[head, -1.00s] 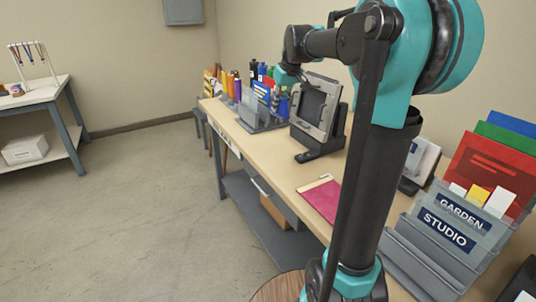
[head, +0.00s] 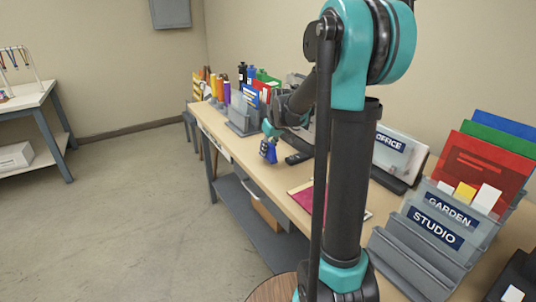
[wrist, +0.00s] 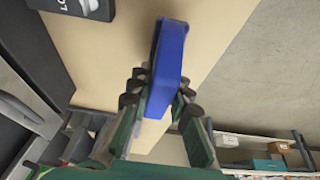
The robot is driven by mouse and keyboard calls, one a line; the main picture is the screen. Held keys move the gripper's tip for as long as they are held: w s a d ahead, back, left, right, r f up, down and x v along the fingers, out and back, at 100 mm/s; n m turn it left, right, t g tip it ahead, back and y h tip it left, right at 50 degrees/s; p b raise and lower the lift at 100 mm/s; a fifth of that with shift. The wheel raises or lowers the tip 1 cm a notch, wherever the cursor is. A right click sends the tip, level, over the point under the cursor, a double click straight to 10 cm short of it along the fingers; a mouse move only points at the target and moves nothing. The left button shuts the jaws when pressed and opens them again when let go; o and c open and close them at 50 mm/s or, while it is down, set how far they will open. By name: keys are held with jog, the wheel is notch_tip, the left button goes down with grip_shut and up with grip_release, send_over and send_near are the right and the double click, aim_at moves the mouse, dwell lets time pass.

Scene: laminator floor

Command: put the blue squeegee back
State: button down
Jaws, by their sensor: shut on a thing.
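The blue squeegee (head: 268,151) hangs from my gripper (head: 272,132) near the front edge of the bench in the head view. In the wrist view my gripper (wrist: 160,92) is shut on the blue squeegee (wrist: 170,55), with a finger on each side of it. The squeegee's blue body sticks out past the fingertips, above the tan bench top.
The tan bench (head: 226,136) carries a grey sorter (head: 242,119), several bottles (head: 217,86), a pink clipboard (head: 303,196), an OFFICE holder (head: 392,148) and a GARDEN and STUDIO rack (head: 430,228). A black labelled object (wrist: 80,8) lies at the wrist view's top. The floor at left is clear.

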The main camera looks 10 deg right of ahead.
jog(key=shift+f, duration=1.1)
jog(key=c, duration=1.4)
grip_release()
jog(key=shift+f, duration=0.1)
jog(key=v, duration=1.2)
